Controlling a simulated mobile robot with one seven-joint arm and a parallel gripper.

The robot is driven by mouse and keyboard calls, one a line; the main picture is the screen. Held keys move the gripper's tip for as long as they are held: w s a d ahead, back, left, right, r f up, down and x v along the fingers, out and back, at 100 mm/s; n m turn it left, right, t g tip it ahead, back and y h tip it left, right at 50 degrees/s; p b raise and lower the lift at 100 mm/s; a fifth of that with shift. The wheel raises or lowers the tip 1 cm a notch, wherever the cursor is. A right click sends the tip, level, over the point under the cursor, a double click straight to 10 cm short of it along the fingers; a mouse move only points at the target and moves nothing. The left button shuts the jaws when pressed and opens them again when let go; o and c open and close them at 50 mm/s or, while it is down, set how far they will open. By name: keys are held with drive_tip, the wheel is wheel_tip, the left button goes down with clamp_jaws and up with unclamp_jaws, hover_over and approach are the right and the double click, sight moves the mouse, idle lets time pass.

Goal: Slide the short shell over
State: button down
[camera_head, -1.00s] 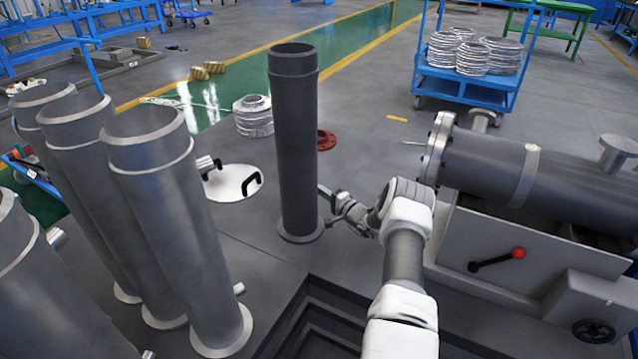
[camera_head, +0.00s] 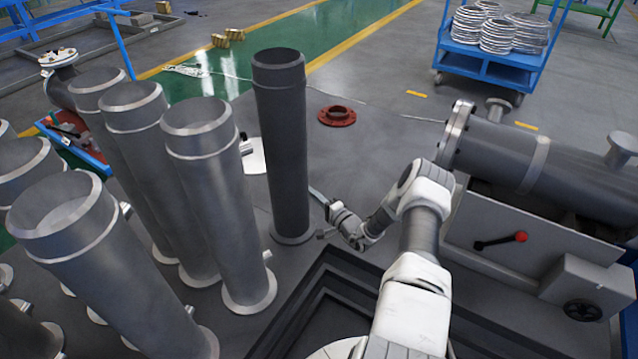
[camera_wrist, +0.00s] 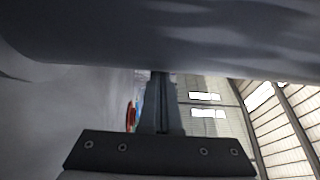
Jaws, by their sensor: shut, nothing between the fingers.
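A dark grey upright shell (camera_head: 282,150) with a flange at its foot stands on the floor near the middle of the head view. It seems to be the short shell. My gripper (camera_head: 318,194) is beside its lower right side, shut and empty, with the fingers towards it. I cannot tell whether they touch. In the wrist view my shut fingers (camera_wrist: 160,102) extend under a broad curved grey surface (camera_wrist: 170,45), likely this shell close to the camera. The lower part of the shell's far side is hidden.
Several grey shells (camera_head: 205,190) stand close on the left. A stepped dark pit (camera_head: 330,275) lies in front. A horizontal flanged vessel (camera_head: 510,155) is at right. A red ring (camera_head: 337,116) lies on the floor behind, and a white disc (camera_head: 254,158) is partly hidden.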

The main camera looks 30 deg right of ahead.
sight(298, 210)
drive_tip(key=s+a+p, duration=0.1)
drive_tip(key=a, duration=0.1)
drive_tip(key=s+a+p, duration=0.1)
drive_tip(key=a, duration=0.1)
drive_tip(key=s+a+p, duration=0.1)
drive_tip(key=a, duration=0.2)
drive_tip(key=shift+s+a, duration=0.1)
drive_tip(key=shift+s, duration=0.25)
